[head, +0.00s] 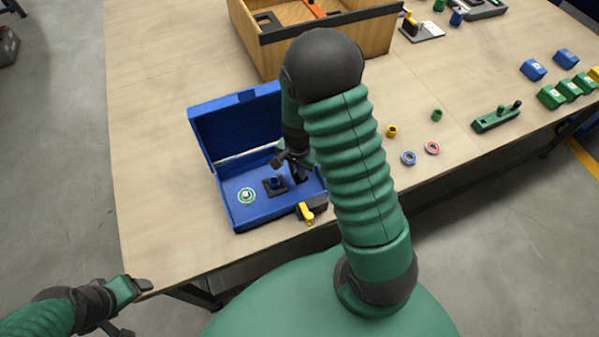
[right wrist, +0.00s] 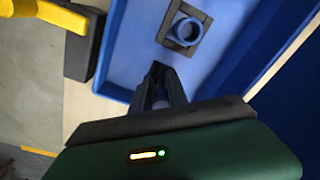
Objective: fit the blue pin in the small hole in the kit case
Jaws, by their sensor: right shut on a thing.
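The blue kit case (head: 222,205) lies open near the table's front edge, its lid raised at the back. In the case is a dark square block (head: 275,188) with a round blue piece (head: 275,181) in it. In the right wrist view the piece shows as a ring (right wrist: 187,31). My right gripper (head: 299,176) points down into the case, right of that block. Its fingers (right wrist: 160,80) are shut on a small, pale bluish thing (right wrist: 160,103), likely the blue pin, mostly hidden. The small hole is not clearly seen. My left gripper (head: 138,286) is at the table's front left corner.
A green-and-white ring (head: 246,195) lies in the case. A yellow-handled dark piece (head: 307,212) stands at its front right. A wooden bin (head: 350,42) is behind. Small rings (head: 408,158) and colored blocks (head: 550,97) lie right. The table is clear left of the case.

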